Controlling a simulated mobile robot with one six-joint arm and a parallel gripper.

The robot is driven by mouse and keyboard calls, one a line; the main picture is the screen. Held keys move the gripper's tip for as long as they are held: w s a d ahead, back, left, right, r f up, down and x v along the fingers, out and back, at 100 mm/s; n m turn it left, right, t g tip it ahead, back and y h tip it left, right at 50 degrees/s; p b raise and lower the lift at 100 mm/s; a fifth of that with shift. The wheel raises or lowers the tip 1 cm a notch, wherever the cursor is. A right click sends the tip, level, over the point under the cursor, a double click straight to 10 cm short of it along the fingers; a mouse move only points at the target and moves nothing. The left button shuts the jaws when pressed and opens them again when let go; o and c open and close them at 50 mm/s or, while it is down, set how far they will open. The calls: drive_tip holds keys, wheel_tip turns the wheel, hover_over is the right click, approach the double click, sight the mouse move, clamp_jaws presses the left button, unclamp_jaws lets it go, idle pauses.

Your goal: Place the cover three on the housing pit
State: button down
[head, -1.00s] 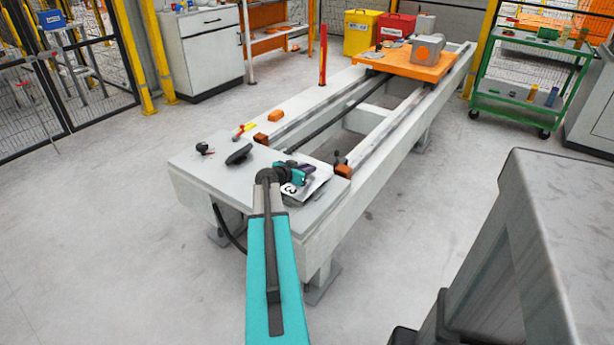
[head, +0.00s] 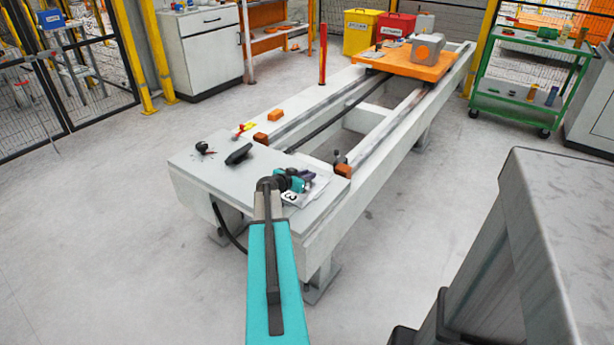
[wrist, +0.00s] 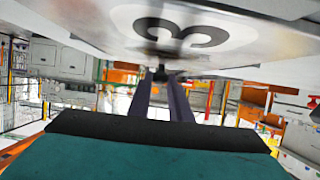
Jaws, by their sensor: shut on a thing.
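Cover three (head: 312,191) is a flat pale grey plate with a black "3" on a white disc. It shows at the near end of the long grey frame, partly hidden by my arm. My gripper (wrist: 161,76) is shut on a small dark part at the underside of the picture's plate, cover three (wrist: 265,38), in the wrist view. In the head view my gripper (head: 308,178) is small and dark beside the cover. I cannot tell whether the cover touches the surface below. I cannot make out the housing pit for sure.
The frame's near top (head: 215,175) carries a black handled part (head: 239,154) and a small dark knob (head: 202,147). Orange blocks (head: 343,170) end the rails. An orange carriage (head: 405,66) with a grey block (head: 427,50) stands at the far end. A grey cabinet (head: 570,220) is near right.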

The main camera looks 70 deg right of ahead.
drive_tip(key=c, duration=1.6)
unclamp_jaws()
drive_tip(key=shift+r+p, duration=0.1)
drive_tip(key=shift+p, duration=0.2)
wheel_tip(320, 180, up, 4)
drive_tip(key=b, duration=0.1)
hover_over(292, 196)
drive_tip(key=shift+w, duration=0.1)
drive_tip(key=shift+w+a+r, duration=0.15)
drive_tip(key=shift+a+r, duration=0.1)
drive_tip(key=shift+a, duration=0.2)
